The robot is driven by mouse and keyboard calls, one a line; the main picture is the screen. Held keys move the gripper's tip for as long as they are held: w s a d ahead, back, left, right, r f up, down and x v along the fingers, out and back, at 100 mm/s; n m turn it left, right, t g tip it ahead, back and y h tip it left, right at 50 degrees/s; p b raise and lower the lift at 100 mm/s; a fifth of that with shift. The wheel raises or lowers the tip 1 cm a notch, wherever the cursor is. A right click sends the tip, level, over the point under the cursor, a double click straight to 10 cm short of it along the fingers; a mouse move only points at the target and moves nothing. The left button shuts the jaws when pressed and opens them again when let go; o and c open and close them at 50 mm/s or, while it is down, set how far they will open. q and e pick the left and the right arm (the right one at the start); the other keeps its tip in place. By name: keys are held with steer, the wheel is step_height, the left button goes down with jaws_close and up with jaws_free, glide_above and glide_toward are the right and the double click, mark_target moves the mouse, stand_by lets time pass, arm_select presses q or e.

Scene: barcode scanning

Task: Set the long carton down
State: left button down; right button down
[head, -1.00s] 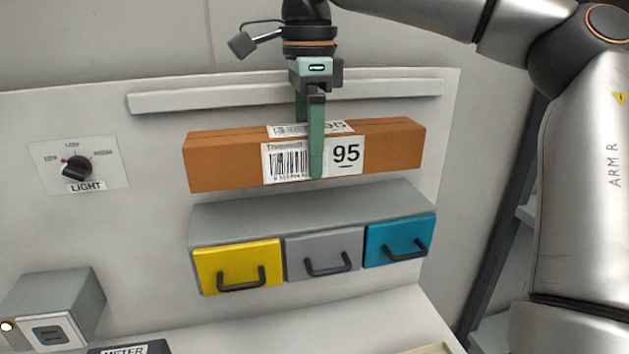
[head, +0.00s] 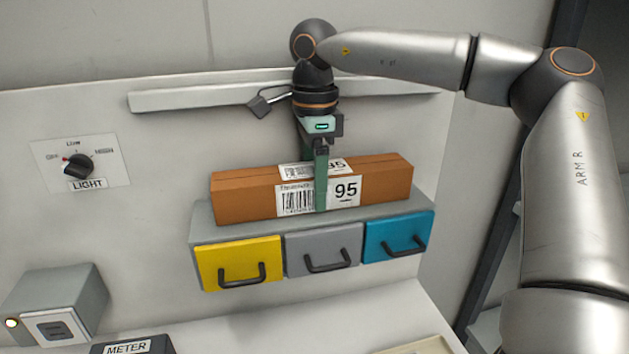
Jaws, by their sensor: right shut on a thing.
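The long carton (head: 247,202) is brown, with a white barcode label marked 95 on its front and top. It lies level over the top of the grey drawer cabinet (head: 202,224). My right gripper (head: 321,190) comes down from above and is shut on the carton near its middle, one finger across the front label. I cannot tell whether the carton's underside touches the cabinet top. My left gripper is not in view.
The cabinet has a yellow drawer (head: 238,265), a grey drawer (head: 323,249) and a blue drawer (head: 399,236), all closed, with black handles. A light switch (head: 78,166) is on the panel at left. A wall ledge (head: 200,96) runs behind my right arm.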

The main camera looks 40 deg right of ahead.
jaws_free()
steer(key=shift+f, duration=0.1)
step_height(320, 180, up, 12)
steer(key=shift+r, duration=0.2)
stand_by(0.4)
stand_by(0.5)
